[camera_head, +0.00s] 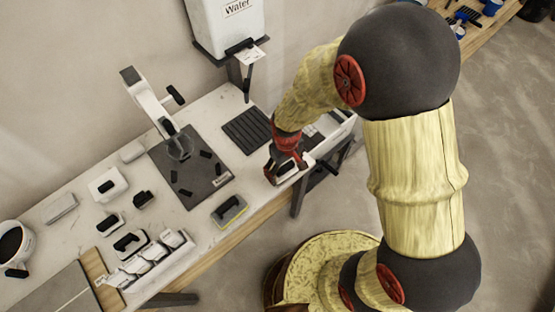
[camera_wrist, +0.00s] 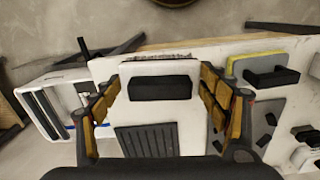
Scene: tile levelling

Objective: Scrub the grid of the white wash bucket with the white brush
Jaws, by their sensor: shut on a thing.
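My gripper (camera_head: 284,160) is at the right end of the table, low over its front edge. It is shut on the white brush (camera_head: 291,173). In the wrist view the brush (camera_wrist: 135,70) has a white body, a black handle and a bristle strip along its far edge, between the fingers of my gripper (camera_wrist: 160,85). The white wash bucket (camera_head: 344,131) stands off the table's right end, partly hidden by my arm. In the wrist view the bucket (camera_wrist: 22,92) is on the left, with dark bars in it. The brush is apart from the bucket.
A ribbed black mat (camera_head: 247,130) lies just left of my gripper. A yellow-edged float (camera_head: 229,211), a dark board (camera_head: 215,178) with a white stand, and several white tools with black handles crowd the table leftward. A white water tank (camera_head: 225,25) hangs behind.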

